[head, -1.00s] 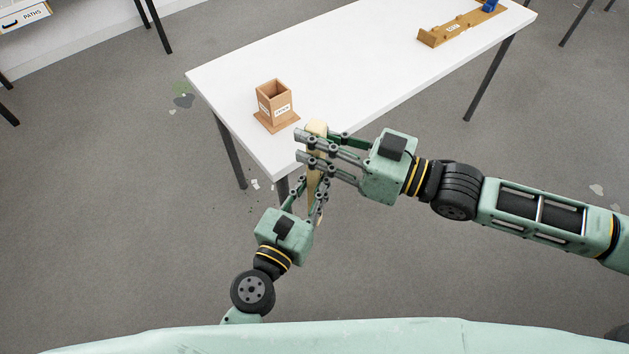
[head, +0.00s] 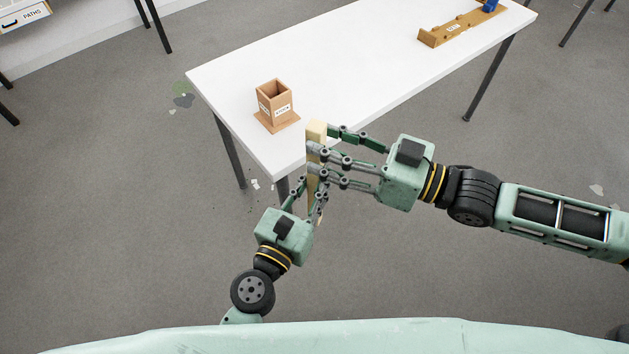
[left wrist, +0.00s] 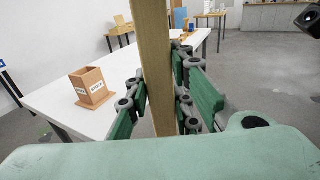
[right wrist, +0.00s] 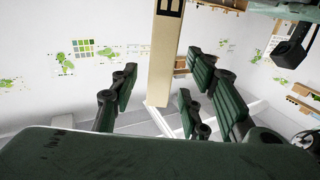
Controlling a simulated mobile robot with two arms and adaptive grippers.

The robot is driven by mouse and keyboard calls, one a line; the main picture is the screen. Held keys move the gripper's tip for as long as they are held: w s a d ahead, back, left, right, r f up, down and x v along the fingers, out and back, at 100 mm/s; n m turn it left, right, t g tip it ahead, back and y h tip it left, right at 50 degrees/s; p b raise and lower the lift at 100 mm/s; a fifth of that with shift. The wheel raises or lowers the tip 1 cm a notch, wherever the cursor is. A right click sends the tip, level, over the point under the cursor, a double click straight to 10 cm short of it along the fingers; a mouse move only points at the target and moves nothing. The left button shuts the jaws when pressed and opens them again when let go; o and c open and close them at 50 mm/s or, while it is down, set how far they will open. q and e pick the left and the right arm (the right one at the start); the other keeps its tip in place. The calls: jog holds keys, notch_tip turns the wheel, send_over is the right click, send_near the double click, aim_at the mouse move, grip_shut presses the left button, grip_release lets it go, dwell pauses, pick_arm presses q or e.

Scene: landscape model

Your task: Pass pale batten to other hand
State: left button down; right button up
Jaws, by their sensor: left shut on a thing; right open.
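The pale batten (head: 317,133) is a long, light wooden bar held near the table's front corner. My left gripper (head: 308,200) is shut on its lower part; in the left wrist view the batten (left wrist: 154,65) stands between the fingers (left wrist: 160,100). My right gripper (head: 322,158) is open beside the upper part, its fingertips close to the batten. In the right wrist view the batten (right wrist: 162,65) shows ahead of the spread fingers (right wrist: 160,100). Whether any right finger touches it I cannot tell.
A brown open-topped wooden box with labels (head: 275,103) stands on the white table (head: 350,80), just left of the batten. A wooden rack (head: 455,28) with a blue item (head: 490,5) lies at the table's far end. The table's middle is clear.

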jog(key=v, duration=0.9)
jog(key=w+d+f+m+t+h, duration=0.1)
jog(key=w+d+f+t+h, duration=0.15)
jog(key=w+f, duration=0.65)
jog(key=w+d+f+m+t+h, duration=0.1)
jog(key=w+d+f+h, duration=0.4)
jog(key=f, duration=0.6)
jog(key=s+d+f+m+h, duration=0.1)
jog(key=d+f+m+h, duration=0.15)
jog(key=f, duration=0.75)
jog(key=s+d+f+m+h, duration=0.2)
jog(key=d+f, duration=0.1)
jog(key=f, duration=0.7)
jog(key=s+d+f+m+g+h, duration=0.25)
jog(key=s+f+g, duration=0.35)
jog(key=s+f, duration=1.3)
jog(key=s+a+f+g, duration=0.1)
jog(key=s+f, duration=0.1)
jog(key=s, duration=0.6)
jog(key=s+a+f+g+h, duration=0.1)
jog(key=s+a+f+g, duration=0.1)
jog(key=s, duration=0.6)
jog(key=s+a+f+m+g, duration=0.1)
jog(key=s+f, duration=0.1)
jog(key=s, duration=0.6)
jog(key=shift+a+f+g, duration=0.2)
jog(key=shift+f+g, duration=0.15)
jog(key=shift+f, duration=0.05)
